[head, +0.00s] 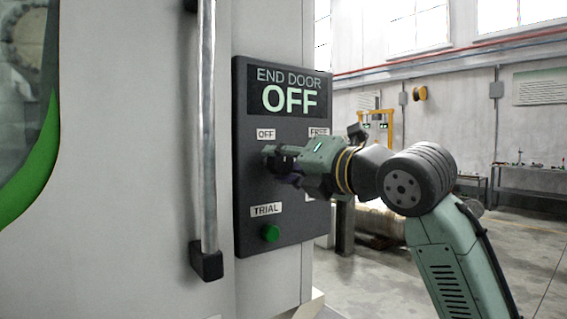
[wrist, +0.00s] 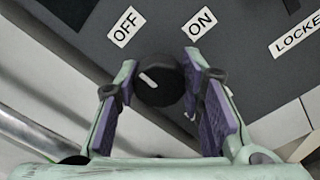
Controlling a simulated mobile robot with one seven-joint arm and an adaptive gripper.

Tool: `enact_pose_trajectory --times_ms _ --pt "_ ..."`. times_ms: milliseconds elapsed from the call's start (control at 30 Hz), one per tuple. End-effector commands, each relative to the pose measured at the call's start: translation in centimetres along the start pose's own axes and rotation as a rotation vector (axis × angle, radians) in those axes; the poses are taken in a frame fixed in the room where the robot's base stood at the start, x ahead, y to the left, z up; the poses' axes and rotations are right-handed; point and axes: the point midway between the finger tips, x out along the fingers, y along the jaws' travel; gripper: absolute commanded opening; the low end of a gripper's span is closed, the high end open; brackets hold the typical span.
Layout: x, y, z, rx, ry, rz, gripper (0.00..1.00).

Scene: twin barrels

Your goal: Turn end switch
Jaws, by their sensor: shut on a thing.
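The switch is a round black knob (wrist: 158,82) with a short white mark that points to the left and slightly up in the wrist view. An OFF label (wrist: 125,26) and an ON label (wrist: 202,23) sit above it there. My gripper (wrist: 161,66) has one finger on each side of the knob and is shut on it. In the head view my gripper (head: 272,160) is at the dark control panel (head: 243,120) and hides the knob. The panel's display (head: 290,91) reads END DOOR OFF.
A green button (head: 270,233) sits under the TRIAL label, low on the panel. A long vertical metal handle (head: 207,130) stands out from the machine left of the panel. A LOCKED label, partly cut off, (wrist: 297,37) is at the wrist view's right. Open floor lies at right.

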Motion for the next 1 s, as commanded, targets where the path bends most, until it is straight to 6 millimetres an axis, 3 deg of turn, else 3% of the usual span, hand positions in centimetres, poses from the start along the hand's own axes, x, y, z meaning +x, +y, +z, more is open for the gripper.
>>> enact_pose_trajectory --times_ms 367,1000 --pt "0.05 -0.01 -0.02 0.184 -0.003 0.007 0.08" --pt "0.04 -0.12 -0.15 0.783 -0.018 0.021 0.08"
